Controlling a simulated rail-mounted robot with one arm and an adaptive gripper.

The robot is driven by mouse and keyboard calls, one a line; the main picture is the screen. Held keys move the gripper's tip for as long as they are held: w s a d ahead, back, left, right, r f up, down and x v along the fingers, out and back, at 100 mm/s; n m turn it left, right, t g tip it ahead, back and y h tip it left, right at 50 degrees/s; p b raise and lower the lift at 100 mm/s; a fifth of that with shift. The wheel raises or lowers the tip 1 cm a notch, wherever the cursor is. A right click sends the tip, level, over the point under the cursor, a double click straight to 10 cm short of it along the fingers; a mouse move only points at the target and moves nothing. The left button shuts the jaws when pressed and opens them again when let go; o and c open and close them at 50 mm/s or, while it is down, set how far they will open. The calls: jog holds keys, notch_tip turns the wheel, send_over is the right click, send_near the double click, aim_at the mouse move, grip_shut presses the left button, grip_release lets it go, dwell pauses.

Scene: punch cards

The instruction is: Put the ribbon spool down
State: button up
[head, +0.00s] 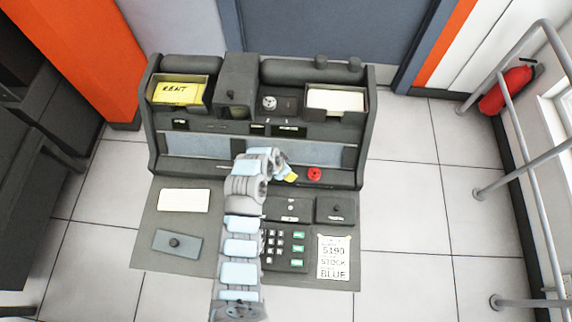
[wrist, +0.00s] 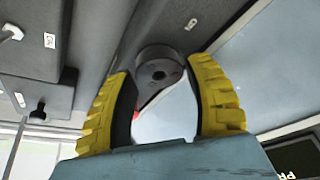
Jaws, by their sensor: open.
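A small red round piece (head: 314,174), spool-like in shape, sits on the front ledge of the dark punch machine. My gripper (head: 290,176) is just left of it, with one yellow finger showing. In the wrist view my gripper (wrist: 168,95) is open, its yellow fingers apart. A dark grey round disc (wrist: 158,73) with a centre hole shows between and beyond the fingertips, against a dark surface. A thin red sliver (wrist: 135,114) shows beside the left finger. I cannot tell whether the disc or the red piece is the ribbon spool, nor whether a finger touches either.
The machine (head: 368,120) holds a yellow card tray (head: 180,91) and a white card tray (head: 336,101). On the grey desk (head: 148,237) are a blank card (head: 185,200), a knobbed plate (head: 177,243), a keypad (head: 283,248) and a printed note (head: 334,258).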

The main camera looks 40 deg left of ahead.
jog(key=v, duration=1.1)
jog(key=shift+r+b, duration=0.25)
jog(key=shift+b, duration=0.1)
jog(key=shift+s, duration=0.1)
